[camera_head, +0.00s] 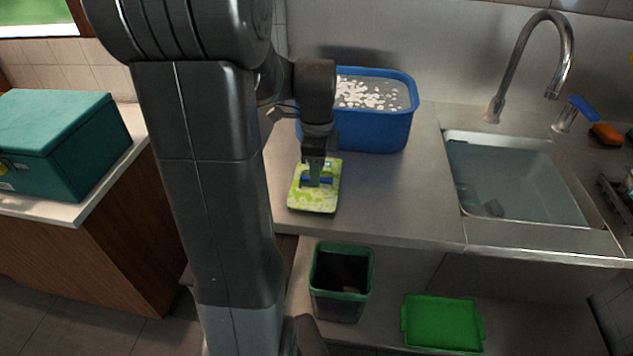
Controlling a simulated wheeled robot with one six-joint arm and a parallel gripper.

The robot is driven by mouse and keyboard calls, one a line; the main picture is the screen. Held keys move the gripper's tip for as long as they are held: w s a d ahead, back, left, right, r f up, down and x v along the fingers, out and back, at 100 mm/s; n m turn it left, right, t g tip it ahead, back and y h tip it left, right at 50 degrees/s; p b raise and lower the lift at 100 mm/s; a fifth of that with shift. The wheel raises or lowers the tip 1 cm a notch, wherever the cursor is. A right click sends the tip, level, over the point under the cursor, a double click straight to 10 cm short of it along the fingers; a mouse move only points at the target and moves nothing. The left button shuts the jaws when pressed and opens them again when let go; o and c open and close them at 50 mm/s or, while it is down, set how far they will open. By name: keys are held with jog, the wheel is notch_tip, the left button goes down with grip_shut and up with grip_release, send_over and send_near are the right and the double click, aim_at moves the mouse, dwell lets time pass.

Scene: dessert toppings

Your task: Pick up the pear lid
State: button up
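A flat yellow-green patterned piece (313,202) lies on the steel counter near its front edge. It may be the pear lid, but its print is too small to read. My gripper (316,178) points down over its upper middle, at or very near its surface. A small blue bar shows at the fingertips; I cannot tell if it is a handle on the piece. The fingers are too small and dark to show whether they are open or shut. A plain green lid (443,323) lies on the lower shelf.
A blue tub (372,132) with pale bits stands behind my gripper. A sink (515,180) with a tap (512,72) is at right. A green-rimmed bin (340,300) stands below the counter. A teal box (95,160) is at left. The counter between tub and sink is clear.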

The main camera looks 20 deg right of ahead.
jog(key=shift+f, duration=0.85)
grip_shut()
jog(key=shift+r, duration=0.15)
notch_tip(320, 180, up, 10)
jog(key=shift+p, duration=0.4)
